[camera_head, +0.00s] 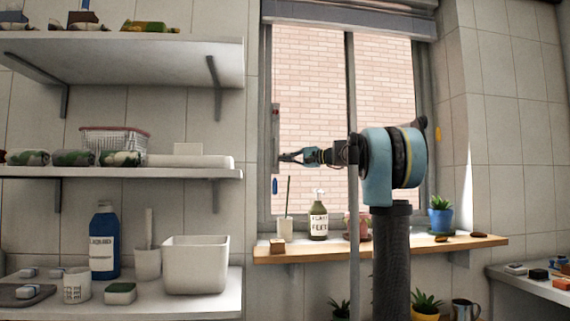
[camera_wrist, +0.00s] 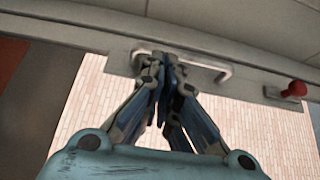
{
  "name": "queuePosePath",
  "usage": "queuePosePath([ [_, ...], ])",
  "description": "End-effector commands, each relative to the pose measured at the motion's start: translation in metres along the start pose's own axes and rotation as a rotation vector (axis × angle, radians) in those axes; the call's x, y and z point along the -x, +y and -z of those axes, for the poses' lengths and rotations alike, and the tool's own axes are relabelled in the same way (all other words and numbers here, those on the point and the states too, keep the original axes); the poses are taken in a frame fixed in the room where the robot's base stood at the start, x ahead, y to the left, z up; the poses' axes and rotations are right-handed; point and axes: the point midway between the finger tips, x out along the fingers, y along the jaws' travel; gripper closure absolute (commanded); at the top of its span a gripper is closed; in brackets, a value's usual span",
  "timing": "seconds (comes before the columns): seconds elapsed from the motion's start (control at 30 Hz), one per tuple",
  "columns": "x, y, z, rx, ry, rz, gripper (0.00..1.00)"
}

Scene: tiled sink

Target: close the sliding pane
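The window's sliding pane (camera_head: 269,118) has a grey frame, with a brick wall showing through the glass. Its upright handle plate (camera_head: 275,120) is on the left edge. In the wrist view, the pale bar handle (camera_wrist: 215,66) shows on the grey frame (camera_wrist: 95,38). My gripper (camera_head: 281,158) reaches left across the window to this handle. In the wrist view, my gripper's fingertips (camera_wrist: 160,62) are drawn together around the middle-left of the bar, and they hide part of it. Their exact contact is hard to see.
A red knob (camera_wrist: 296,88) sits on the frame beside the handle. Below my arm, the wooden sill (camera_head: 380,246) holds a pump bottle (camera_head: 318,220), a white cup (camera_head: 285,230) and a potted plant (camera_head: 440,218). Loaded shelves (camera_head: 130,172) stand left of the window.

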Motion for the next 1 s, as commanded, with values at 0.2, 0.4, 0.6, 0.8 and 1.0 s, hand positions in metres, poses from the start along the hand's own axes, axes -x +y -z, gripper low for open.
queuePosePath([
  [0.2, 0.04, 0.001, 0.005, -0.001, 0.012, 0.001, 1.0],
  [0.4, 0.078, 0.001, 0.007, -0.002, 0.016, 0.001, 1.0],
  [0.6, 0.104, 0.002, 0.008, -0.003, 0.015, 0.001, 1.0],
  [0.8, 0.114, 0.002, 0.008, -0.003, 0.014, 0.001, 1.0],
  [1.0, 0.115, 0.002, 0.007, -0.003, 0.014, 0.001, 1.0],
])
